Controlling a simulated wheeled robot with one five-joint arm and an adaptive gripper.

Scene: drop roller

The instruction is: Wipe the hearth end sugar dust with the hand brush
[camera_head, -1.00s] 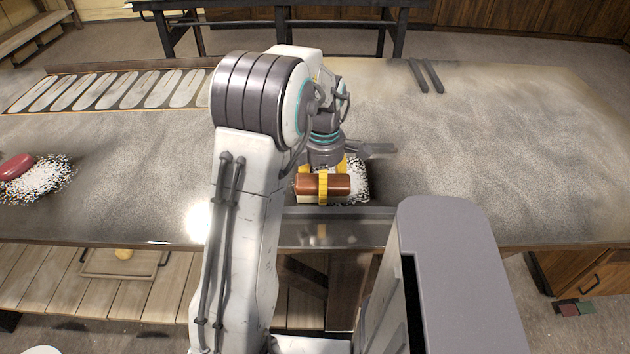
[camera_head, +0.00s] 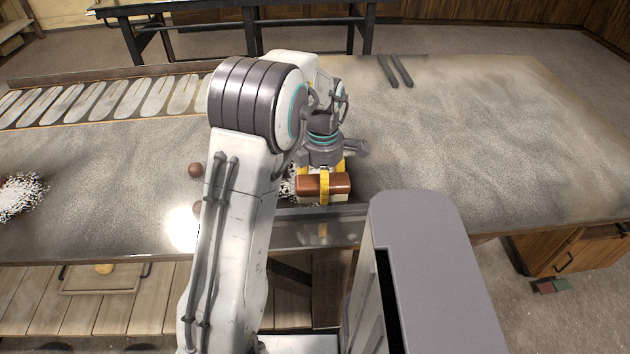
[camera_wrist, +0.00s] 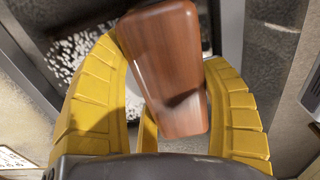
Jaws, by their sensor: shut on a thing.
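The hand brush (camera_head: 308,185) has a reddish-brown wooden block handle and a pale lower part. My gripper (camera_head: 325,188) has yellow fingers shut around it, low over the grey worktop near its front edge. In the wrist view the brush handle (camera_wrist: 165,70) lies tilted between the yellow fingers. White and black speckled sugar dust (camera_head: 287,187) shows just left of the brush, partly hidden by my arm; it also shows in the wrist view (camera_wrist: 70,55). Another speckled dust patch (camera_head: 20,197) lies at the far left. I cannot tell whether the bristles touch the worktop.
A small brown ball (camera_head: 195,170) lies left of my arm, with another partly hidden. A row of oval moulds (camera_head: 105,98) lines the back left. Two dark bars (camera_head: 395,71) lie at the back. The worktop (camera_head: 480,140) right of the brush is clear.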

